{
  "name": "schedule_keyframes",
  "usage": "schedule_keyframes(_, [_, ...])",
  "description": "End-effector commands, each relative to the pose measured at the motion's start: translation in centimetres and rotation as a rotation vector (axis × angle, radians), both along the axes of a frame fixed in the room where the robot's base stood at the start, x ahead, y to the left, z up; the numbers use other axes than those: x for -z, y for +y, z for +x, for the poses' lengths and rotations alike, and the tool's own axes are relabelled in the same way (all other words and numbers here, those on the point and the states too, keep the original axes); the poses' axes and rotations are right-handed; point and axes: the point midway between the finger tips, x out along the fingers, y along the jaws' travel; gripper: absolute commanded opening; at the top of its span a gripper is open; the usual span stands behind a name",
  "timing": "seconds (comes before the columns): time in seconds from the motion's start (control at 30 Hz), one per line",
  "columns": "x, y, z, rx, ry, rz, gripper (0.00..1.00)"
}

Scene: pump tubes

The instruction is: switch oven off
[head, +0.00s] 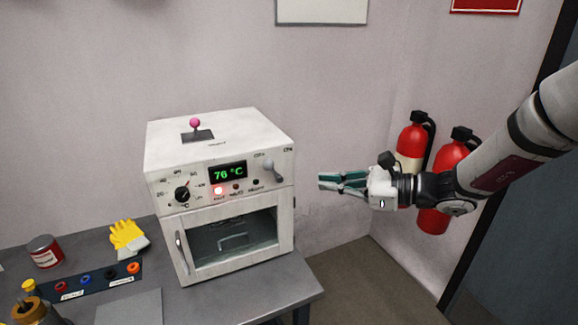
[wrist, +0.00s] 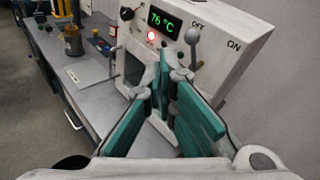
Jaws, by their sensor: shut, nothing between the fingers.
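The oven (head: 222,125) is a white box on the table, with a green display (head: 228,173) reading 76 °C and a lit red lamp (head: 218,191). Its grey lever (head: 271,169) is at the right of the front panel, below the OFF and ON labels. In the wrist view, the lever's ball end (wrist: 192,36) lies just under OFF; its exact position is hard to tell. My gripper (head: 322,181) is shut and empty, to the right of the oven and apart from it in the head view. In the wrist view, its teal fingers (wrist: 168,75) point toward the panel below the lever.
Yellow gloves (head: 127,236), a red can (head: 44,252) and a connector strip (head: 95,281) are on the table's left. Fire extinguishers (head: 413,143) stand behind my arm.

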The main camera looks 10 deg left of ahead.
Motion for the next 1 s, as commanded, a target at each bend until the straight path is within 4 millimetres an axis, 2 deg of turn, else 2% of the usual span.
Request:
schedule_keyframes(0.03, [0.7, -0.3, 1.3, 0.039, 0.038, 0.05, 0.0])
schedule_keyframes(0.13, [1.3, -0.7, 3.1, 0.098, 0.089, 0.122, 0.0])
schedule_keyframes(0.27, [1.6, -1.0, 4.3, 0.136, 0.117, 0.167, 0.0])
schedule_keyframes(0.37, [1.7, -0.5, 4.6, 0.139, 0.122, 0.172, 0.0])
schedule_keyframes(0.47, [1.7, 0.7, 5.0, 0.136, 0.12, 0.171, 0.0])
schedule_keyframes(1.0, [2.1, 10.0, 8.3, 0.136, 0.12, 0.169, 0.0])
